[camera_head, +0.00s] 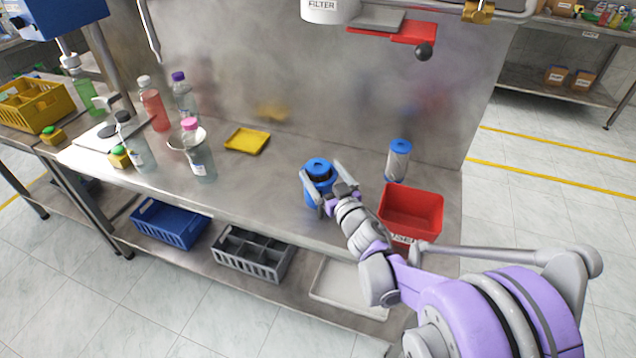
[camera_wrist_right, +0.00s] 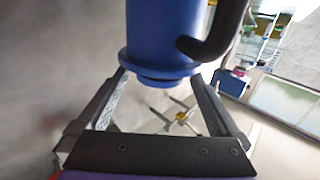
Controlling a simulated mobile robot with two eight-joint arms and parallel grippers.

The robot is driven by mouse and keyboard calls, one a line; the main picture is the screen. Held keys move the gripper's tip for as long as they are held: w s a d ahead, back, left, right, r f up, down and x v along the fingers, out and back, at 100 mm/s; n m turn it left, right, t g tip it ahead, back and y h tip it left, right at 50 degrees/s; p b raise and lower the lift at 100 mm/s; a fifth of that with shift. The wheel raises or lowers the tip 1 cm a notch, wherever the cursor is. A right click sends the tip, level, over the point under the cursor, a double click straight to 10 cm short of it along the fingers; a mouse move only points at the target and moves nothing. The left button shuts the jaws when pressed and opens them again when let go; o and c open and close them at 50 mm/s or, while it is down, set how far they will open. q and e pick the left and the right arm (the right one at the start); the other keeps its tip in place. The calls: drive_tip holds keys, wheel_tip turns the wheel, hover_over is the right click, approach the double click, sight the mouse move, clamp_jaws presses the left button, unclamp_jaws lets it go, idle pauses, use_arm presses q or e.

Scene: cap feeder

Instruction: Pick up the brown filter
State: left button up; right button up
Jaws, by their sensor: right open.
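No clearly brown filter shows in either view. A blue cylindrical housing (camera_head: 318,166) with a dark centre on top stands on the metal bench. My right gripper (camera_head: 321,169) is open, with its fingers on either side of this housing. In the right wrist view, the blue housing (camera_wrist_right: 163,35) with a black curved part lies between and beyond the open fingertips; contact cannot be told. A clear grey filter-like cylinder with a blue cap (camera_head: 398,161) stands upright to the right, apart from the gripper. My left gripper is out of view.
A red bin (camera_head: 411,207) sits at the bench's right end, close to my right arm. A yellow tray (camera_head: 247,140) and several bottles (camera_head: 198,155) stand to the left. A white container labelled FILTER (camera_head: 322,12) hangs above. The bench between yellow tray and housing is clear.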

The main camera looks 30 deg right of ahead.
sight(313, 160)
drive_tip(key=w, duration=0.3)
drive_tip(key=shift+d, duration=0.1)
clamp_jaws()
idle(0.4)
